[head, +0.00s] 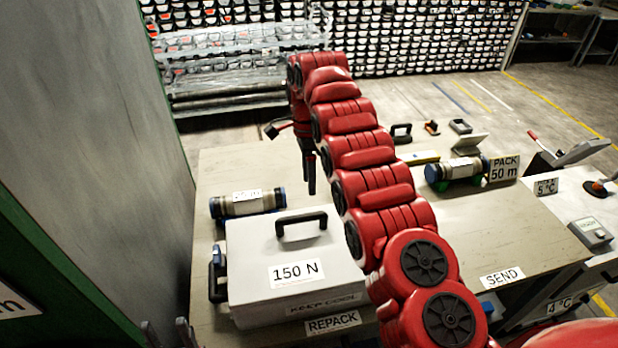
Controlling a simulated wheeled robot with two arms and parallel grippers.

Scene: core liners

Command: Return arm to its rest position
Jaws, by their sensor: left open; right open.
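My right arm, red and jointed, reaches from the lower right up over the table. Its gripper (308,185) points down above the far part of the table, behind the grey box, and looks empty. Its fingers are seen nearly edge-on. My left gripper (167,333) shows only as two grey fingertips at the bottom edge, apart and empty, left of the table. A core liner (247,205) with blue end caps lies on the table at the left, apart from both grippers. Another liner (460,169) lies on green supports by the "PACK 50 m" sign.
A grey lidded box (250,255) marked "150 N" with a black handle stands on the table (520,240) beneath my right arm. "REPACK" and "SEND" labels lie at the near edge. A grey wall panel (95,130) rises at the left. Small tools lie at the back.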

